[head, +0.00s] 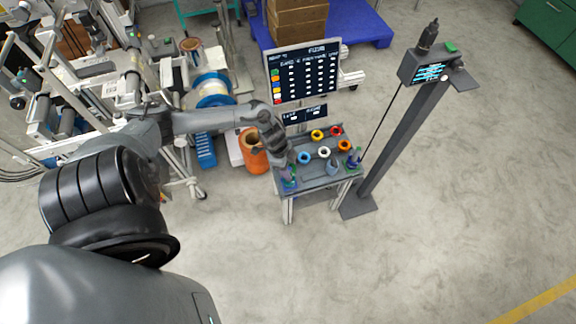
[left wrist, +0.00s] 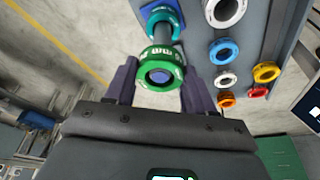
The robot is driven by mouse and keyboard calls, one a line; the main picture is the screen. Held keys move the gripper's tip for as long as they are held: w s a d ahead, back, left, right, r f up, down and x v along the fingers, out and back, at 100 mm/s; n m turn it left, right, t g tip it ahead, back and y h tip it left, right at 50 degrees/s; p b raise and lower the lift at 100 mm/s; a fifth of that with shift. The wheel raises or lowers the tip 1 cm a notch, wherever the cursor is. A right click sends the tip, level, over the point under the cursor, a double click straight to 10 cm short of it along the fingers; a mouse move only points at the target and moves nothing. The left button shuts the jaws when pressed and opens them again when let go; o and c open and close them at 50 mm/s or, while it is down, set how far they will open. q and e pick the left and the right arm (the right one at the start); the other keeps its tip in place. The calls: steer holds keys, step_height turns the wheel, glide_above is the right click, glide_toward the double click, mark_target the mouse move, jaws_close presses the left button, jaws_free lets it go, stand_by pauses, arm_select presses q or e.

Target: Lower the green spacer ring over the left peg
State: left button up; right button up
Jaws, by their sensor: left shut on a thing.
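The green spacer ring (left wrist: 147,72) is held between the two fingers of my left gripper (left wrist: 160,84). The blue round end of the left peg (left wrist: 160,76) shows inside its hole, so the ring appears to be around the peg's top. The peg's grey shaft (left wrist: 162,36) runs on to a teal ring (left wrist: 160,12) low on the peg, over a blue base. The green ring sits apart from that teal ring. In the head view my left gripper (head: 283,156) is over the left front of the table, partly hiding the peg. My right gripper is not in view.
On the small grey table (head: 316,184) lie loose rings: blue (head: 304,158), white (head: 324,152), orange (head: 344,145), yellow (head: 317,134) and red (head: 336,130). A second peg (head: 353,158) stands at the right. A display board (head: 303,72) stands behind; a post (head: 400,140) stands right.

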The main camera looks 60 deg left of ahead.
arm_select(q)
steer(key=shift+f, duration=0.5)
steer(key=shift+f+b, duration=0.45)
steer(key=shift+f+b, duration=0.35)
steer(key=shift+f, duration=0.25)
stand_by(0.4)
steer(key=o, duration=1.1)
steer(key=shift+o, duration=0.2)
steer(key=p+v, duration=0.4)
steer(key=v, duration=0.6)
steer(key=shift+r, duration=0.4)
